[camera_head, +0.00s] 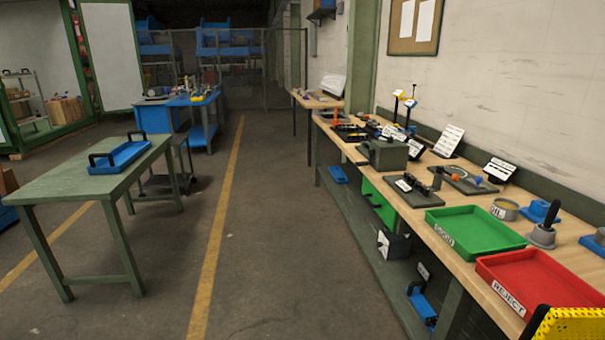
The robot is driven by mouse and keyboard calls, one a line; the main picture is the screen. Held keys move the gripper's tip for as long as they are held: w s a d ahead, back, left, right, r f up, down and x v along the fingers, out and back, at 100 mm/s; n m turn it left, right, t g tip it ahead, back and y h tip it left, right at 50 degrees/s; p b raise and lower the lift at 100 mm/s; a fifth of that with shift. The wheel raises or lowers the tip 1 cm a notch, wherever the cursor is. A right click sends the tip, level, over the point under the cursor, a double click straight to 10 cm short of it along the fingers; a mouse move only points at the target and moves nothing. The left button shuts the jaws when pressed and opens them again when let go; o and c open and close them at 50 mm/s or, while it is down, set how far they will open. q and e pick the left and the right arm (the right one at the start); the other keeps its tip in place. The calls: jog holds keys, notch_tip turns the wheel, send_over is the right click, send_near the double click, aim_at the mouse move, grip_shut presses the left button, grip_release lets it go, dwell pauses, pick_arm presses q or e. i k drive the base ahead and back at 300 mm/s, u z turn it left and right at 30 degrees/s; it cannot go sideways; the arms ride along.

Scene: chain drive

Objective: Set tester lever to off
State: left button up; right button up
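The workbench (455,232) runs along the right wall. On it, a dark grey plate (423,200) with a white label carries small upright dark parts. Behind it stands a grey-green box (388,154) with a small handle-like part. A black upright handle (551,213) rises from a round grey base (541,236) near the right edge. I cannot tell which of these is the tester, and the lever's setting is too small to read. Neither of my grippers shows in this view.
A green tray (474,242) and a red tray labelled REJECT (531,288) lie at the bench's front. A yellow perforated thing (570,326) is cut off at the bottom right. A green table (80,185) with a blue tray (121,157) stands left. The floor between is clear.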

aim_at(389, 139)
jog(key=i, duration=3.3)
jog(key=z, duration=0.8)
